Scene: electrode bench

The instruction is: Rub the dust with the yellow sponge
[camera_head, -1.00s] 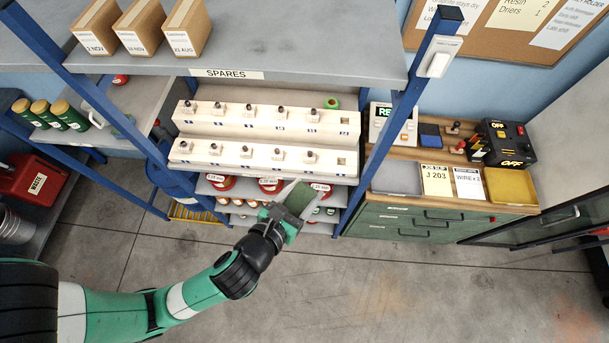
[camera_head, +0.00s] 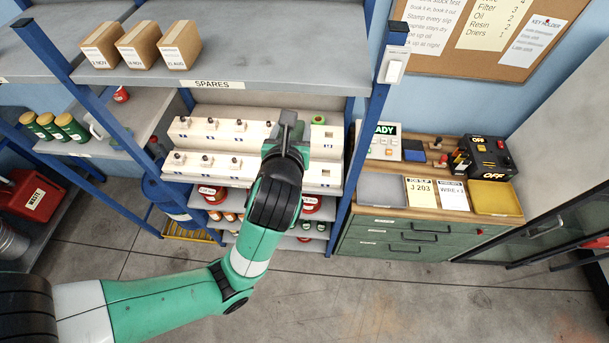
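My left gripper (camera_head: 288,130) is in front of the stepped white racks on the shelf under the SPARES label. It is seen from behind, and my wrist hides most of its fingers. I cannot tell whether it is open or shut, or whether it holds anything. I cannot make out a yellow sponge in view. No patch is clearly dust; the upper grey shelf (camera_head: 270,45) has faint darker smudges. My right gripper is not recognisable in view.
The white racks (camera_head: 207,143) carry several small parts. Boxes (camera_head: 180,45) stand on the upper shelf. A blue post (camera_head: 365,140) stands right of the racks. A drawer bench holds a grey tray (camera_head: 381,190), a yellow tray (camera_head: 495,197) and a black control box (camera_head: 489,160).

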